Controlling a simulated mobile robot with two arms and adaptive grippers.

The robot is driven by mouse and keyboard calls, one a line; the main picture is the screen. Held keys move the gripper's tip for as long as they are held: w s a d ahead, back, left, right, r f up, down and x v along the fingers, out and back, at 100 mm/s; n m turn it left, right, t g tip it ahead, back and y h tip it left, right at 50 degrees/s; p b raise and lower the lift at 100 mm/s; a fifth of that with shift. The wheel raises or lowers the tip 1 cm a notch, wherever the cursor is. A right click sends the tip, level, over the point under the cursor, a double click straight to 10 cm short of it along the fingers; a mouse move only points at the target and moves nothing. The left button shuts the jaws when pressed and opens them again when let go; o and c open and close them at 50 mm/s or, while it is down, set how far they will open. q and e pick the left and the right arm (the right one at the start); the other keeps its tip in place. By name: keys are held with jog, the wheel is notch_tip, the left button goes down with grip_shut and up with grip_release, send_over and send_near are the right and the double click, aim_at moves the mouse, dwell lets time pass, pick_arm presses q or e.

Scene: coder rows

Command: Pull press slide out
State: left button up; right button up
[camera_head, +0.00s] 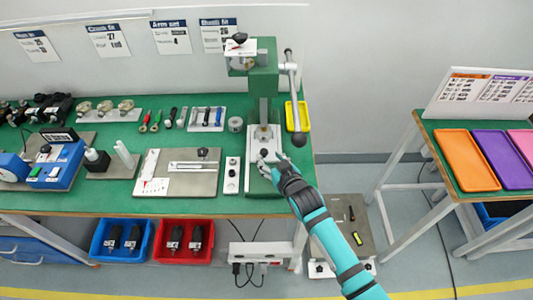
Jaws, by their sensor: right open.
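The green press (264,84) stands near the right end of the green-topped workbench, with its lever (291,90) and dark ball knob on its right side. A pale grey slide (257,143) lies on the press base, below the column. My right gripper (265,160) reaches in from the lower right and is open at the front end of the slide. The fingers overlap the slide's front in the picture, and I cannot tell whether they touch it. The gripper hides part of the slide's front and the press base. My left gripper is not in view.
A grey plate fixture (178,185) and a narrow block (232,176) stand left of the press. A yellow tray (303,117) lies to its right. Blue (103,257) and red (168,256) bins sit below. A second table holds an orange tray (464,162).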

aim_at(265, 153)
jog(key=shift+x, duration=1.9)
jog(key=shift+c, duration=0.3)
grip_shut()
jog(key=shift+s, duration=0.15)
